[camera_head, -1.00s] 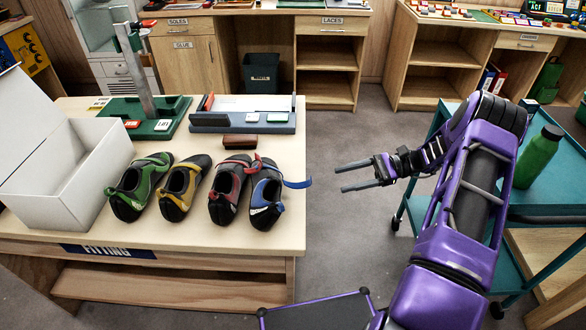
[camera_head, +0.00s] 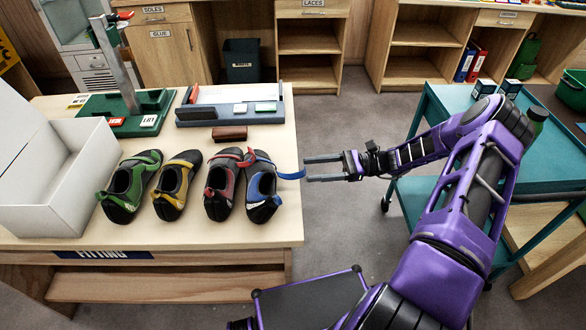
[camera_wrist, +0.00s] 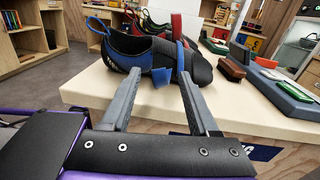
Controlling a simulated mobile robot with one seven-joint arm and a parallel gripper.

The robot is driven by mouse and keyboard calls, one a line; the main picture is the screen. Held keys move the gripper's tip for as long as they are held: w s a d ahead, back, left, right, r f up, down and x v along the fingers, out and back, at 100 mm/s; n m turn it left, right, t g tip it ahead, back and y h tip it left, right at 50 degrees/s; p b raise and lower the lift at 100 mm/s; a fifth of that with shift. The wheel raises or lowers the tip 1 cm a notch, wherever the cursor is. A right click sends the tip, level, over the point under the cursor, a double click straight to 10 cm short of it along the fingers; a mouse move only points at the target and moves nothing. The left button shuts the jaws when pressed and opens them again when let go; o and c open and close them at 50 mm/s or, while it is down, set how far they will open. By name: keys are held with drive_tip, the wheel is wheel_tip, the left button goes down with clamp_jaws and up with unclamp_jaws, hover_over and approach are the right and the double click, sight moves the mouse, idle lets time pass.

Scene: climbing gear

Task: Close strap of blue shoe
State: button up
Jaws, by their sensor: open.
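The blue shoe (camera_head: 263,192) stands at the right end of a row of climbing shoes on the fitting table. In the wrist view the blue shoe (camera_wrist: 130,50) is ahead, and the strap's free end (camera_wrist: 161,77) shows between my two open fingers (camera_wrist: 155,90).
Red (camera_head: 221,187), yellow (camera_head: 175,186) and green (camera_head: 130,186) shoes stand left of the blue one. A white box (camera_head: 55,180) and a brown block (camera_head: 229,133) share the table (camera_head: 200,235). A teal cart (camera_head: 430,110) stands right.

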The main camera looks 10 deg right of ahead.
sight(304, 170)
drive_tip(key=a, duration=0.6)
drive_tip(key=shift+w+a, duration=0.1)
drive_tip(key=shift+w, duration=0.25)
drive_tip(key=shift+c, duration=0.3)
clamp_jaws()
idle(0.8)
